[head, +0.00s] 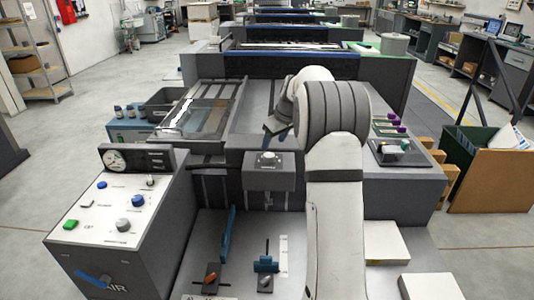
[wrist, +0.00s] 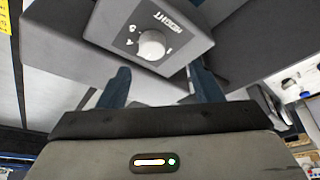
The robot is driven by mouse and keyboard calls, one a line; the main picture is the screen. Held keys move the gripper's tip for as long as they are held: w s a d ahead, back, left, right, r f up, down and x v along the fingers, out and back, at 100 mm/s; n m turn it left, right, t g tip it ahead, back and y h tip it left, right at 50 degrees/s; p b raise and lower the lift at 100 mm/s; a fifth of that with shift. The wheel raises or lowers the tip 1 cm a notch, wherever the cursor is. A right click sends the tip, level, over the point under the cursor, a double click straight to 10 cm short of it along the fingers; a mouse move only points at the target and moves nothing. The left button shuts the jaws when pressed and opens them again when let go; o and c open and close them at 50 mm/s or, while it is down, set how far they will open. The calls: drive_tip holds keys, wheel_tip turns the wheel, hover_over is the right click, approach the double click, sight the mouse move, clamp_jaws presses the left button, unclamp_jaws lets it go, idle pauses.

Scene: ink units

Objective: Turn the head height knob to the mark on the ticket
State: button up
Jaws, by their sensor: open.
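The head height knob (wrist: 151,44) is a round, pale knob on a dark grey box lettered HEIGHT (wrist: 174,22), upside down in the wrist view. Small marks surround it; its pointer setting is unclear. In the head view the knob (head: 268,157) sits on top of the grey box (head: 269,178) at the middle. My gripper (wrist: 160,86) is open, its two blue fingers spread below the knob in the picture, apart from it with nothing between them.
A control panel (head: 112,209) with blue and grey knobs and a green button stands at left. Blue and orange-handled fittings (head: 266,264) sit on the lower deck (head: 330,282). White stacks (head: 386,241) lie at right. My arm hides part of the machine.

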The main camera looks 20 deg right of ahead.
sight(269, 155)
drive_tip(key=x, duration=0.6)
drive_tip(key=w+d+p+x, duration=0.1)
drive_tip(key=x, duration=0.1)
drive_tip(key=shift+w+f, duration=0.1)
drive_tip(key=shift+f, duration=0.2)
